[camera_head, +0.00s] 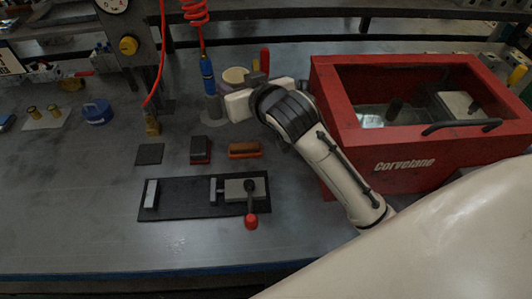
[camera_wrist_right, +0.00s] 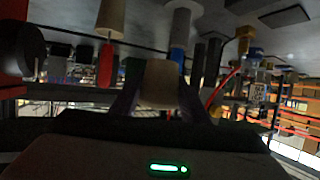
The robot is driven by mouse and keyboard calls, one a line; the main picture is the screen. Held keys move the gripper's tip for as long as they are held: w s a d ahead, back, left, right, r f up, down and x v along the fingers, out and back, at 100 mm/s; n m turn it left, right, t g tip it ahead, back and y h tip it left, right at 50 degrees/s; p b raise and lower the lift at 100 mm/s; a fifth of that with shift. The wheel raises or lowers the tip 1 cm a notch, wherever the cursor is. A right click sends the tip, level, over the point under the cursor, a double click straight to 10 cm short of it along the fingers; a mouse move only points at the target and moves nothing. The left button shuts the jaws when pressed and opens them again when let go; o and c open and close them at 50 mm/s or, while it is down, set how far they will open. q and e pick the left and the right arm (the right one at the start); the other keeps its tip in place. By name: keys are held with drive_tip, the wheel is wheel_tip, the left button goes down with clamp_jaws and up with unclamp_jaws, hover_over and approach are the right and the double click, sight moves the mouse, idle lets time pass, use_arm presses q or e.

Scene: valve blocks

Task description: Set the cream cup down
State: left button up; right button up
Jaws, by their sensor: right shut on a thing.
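The cream cup (camera_head: 235,75) is at the back of the bench in the head view, just beyond my right gripper (camera_head: 236,88), which partly hides it. In the right wrist view, the cup (camera_wrist_right: 160,82) sits between the two fingers of my right gripper (camera_wrist_right: 158,98). That gripper is shut on it. The wrist view is upside down, with the bench top along its upper part. I cannot tell whether the cup's base touches the bench. My left gripper is not in view.
A black fixture plate (camera_head: 185,200) with a red-knobbed clamp (camera_head: 250,221) lies in front. Open bench lies at the front left.

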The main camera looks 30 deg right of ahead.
drive_tip(key=b, duration=0.1)
hover_over(241, 135)
wheel_tip(241, 135, down, 10)
drive_tip(key=shift+r, duration=0.25)
drive_tip(key=shift+f, duration=1.85)
drive_tip(key=shift+f+b, duration=0.15)
drive_tip(key=shift+b, duration=0.2)
drive_tip(key=o, duration=1.1)
drive_tip(key=shift+c, duration=0.2)
